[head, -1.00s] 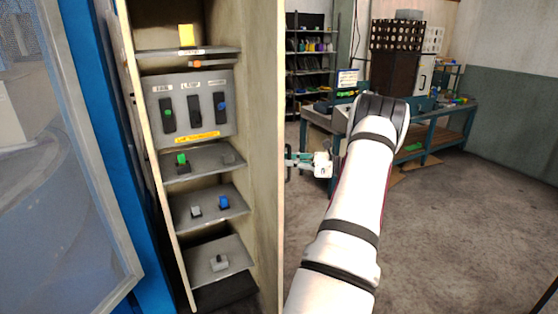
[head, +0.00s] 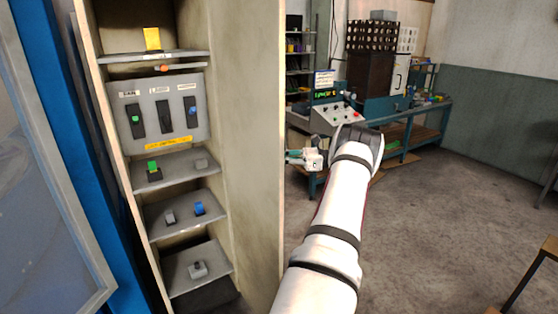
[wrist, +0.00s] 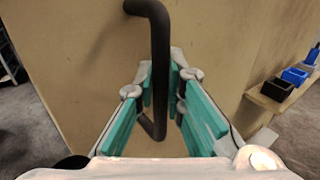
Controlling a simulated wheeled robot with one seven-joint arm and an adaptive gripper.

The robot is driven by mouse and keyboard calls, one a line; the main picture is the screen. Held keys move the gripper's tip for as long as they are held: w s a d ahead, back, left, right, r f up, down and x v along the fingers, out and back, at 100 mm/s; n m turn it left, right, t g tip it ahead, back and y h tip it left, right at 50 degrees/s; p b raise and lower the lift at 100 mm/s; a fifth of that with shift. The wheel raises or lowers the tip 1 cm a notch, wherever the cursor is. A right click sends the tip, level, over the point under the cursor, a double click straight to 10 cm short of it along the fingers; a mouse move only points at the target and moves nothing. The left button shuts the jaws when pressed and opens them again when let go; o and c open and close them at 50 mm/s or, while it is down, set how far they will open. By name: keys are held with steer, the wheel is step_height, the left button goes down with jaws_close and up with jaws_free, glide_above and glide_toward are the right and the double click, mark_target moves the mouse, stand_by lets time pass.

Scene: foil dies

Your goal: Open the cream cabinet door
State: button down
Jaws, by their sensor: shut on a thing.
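The cream cabinet door (head: 254,150) stands open, swung out on the right of the cabinet, with its inner face showing in the head view. In the wrist view its outer face (wrist: 75,60) fills much of the picture and carries a dark bar handle (wrist: 159,40). My gripper (wrist: 164,95) has its teal-padded fingers on both sides of the handle's lower part, shut on it. In the head view my gripper (head: 294,158) shows just past the door's free edge, partly hidden by it; the handle is hidden there.
The open cabinet holds shelves (head: 175,168) with small coloured switches and a grey panel (head: 160,115). A blue-framed window (head: 45,200) is at left. A workbench (head: 410,120) with a control box (head: 335,118) stands behind. A table corner (head: 548,250) is at right. The floor between is clear.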

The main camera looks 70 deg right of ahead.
stand_by(0.3)
steer(key=c, duration=1.7)
jaws_free()
steer(key=shift+o, duration=0.2)
steer(key=v, duration=1.2)
